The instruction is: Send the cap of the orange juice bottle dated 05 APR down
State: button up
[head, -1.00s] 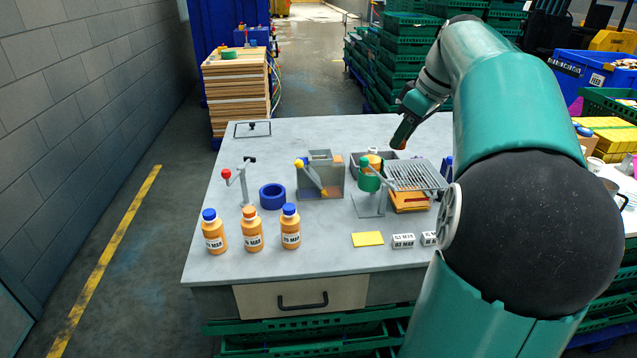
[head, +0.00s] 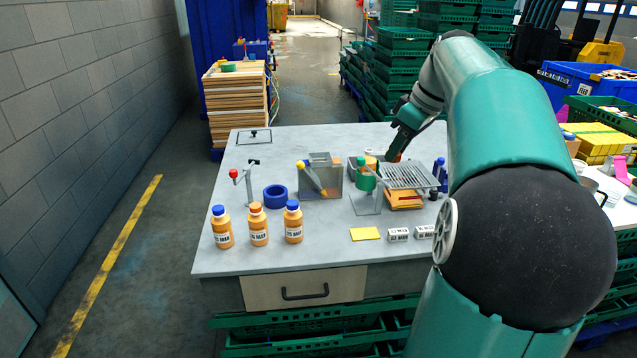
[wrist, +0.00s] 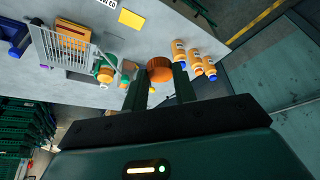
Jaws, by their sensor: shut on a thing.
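My gripper (wrist: 157,82) is shut on an orange ridged cap (wrist: 160,68), which sits between the two fingertips in the wrist view. In the head view my gripper (head: 394,157) is above the back right of the table, behind the grate and close to the grey tray. Something orange, perhaps a bottle (head: 371,162), shows partly behind the green ring there; its label is hidden. Three orange juice bottles stand at the front left: blue-capped (head: 222,230), orange-capped (head: 258,226) and blue-capped (head: 293,224). Their labels are too small to read surely, and I cannot make out 05 APR.
The wire grate (head: 408,175) stands right of the green ring (head: 365,176). A grey box with a yellow-tipped lever (head: 321,180), a blue ring (head: 275,197) and a red-knobbed stand (head: 248,185) are to the left. A yellow card (head: 365,234) and date blocks (head: 398,235) lie in front.

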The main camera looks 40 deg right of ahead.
jog(key=w+a+f+m, duration=0.1)
jog(key=w+a+f, duration=0.5)
jog(key=a+f, duration=0.6)
jog(key=w+a+f+m, duration=0.1)
jog(key=w+a+f, duration=0.4)
jog(key=a+f, duration=0.7)
jog(key=w+a+f+m+h, duration=0.1)
jog(key=w+a+f, duration=0.5)
jog(key=a+f, duration=0.6)
notch_tip(320, 180, down, 12)
jog(key=shift+w+a+r, duration=0.2)
jog(key=shift+w+a, duration=0.1)
jog(key=shift+a, duration=0.1)
